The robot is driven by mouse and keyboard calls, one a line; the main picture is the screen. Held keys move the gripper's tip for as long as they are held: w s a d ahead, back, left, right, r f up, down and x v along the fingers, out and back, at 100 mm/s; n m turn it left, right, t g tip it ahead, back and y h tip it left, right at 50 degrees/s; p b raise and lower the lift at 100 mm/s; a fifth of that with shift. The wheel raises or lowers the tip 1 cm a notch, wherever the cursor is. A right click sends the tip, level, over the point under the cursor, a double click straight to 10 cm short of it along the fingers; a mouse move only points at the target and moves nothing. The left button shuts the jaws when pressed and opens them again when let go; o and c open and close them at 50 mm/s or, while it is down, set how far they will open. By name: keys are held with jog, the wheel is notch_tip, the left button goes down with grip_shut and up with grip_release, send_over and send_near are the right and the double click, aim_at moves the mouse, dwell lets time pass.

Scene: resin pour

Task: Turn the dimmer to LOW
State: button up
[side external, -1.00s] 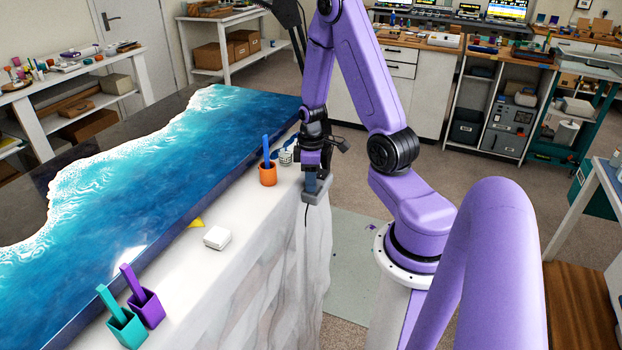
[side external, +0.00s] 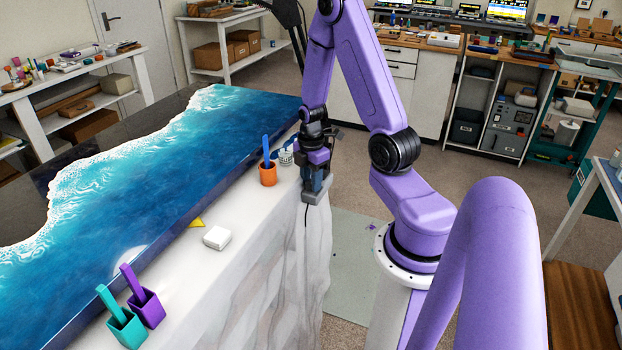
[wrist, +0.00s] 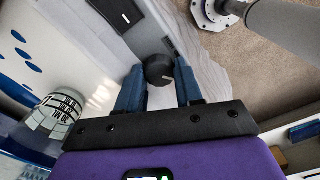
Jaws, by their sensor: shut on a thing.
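The dimmer is a grey box (side external: 312,197) at the right edge of the covered table in the side view, with a cable hanging below it. Its round black knob (wrist: 158,69) shows in the wrist view, with a short pale mark on its face. My gripper (wrist: 160,78) has its blue fingers on either side of the knob and is shut on it. In the side view my gripper (side external: 314,178) points down onto the box and hides the knob. I cannot read any LOW marking.
An orange cup (side external: 268,175) with a blue stick stands just left of my gripper, with a printed white cup (side external: 286,157) behind it. A white block (side external: 217,237), teal cup (side external: 127,331) and purple cup (side external: 148,308) stand nearer. The blue resin slab (side external: 170,165) lies along the left.

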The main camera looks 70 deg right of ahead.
jog(key=shift+n, duration=0.3)
jog(key=o, duration=0.8)
jog(key=shift+c, duration=0.2)
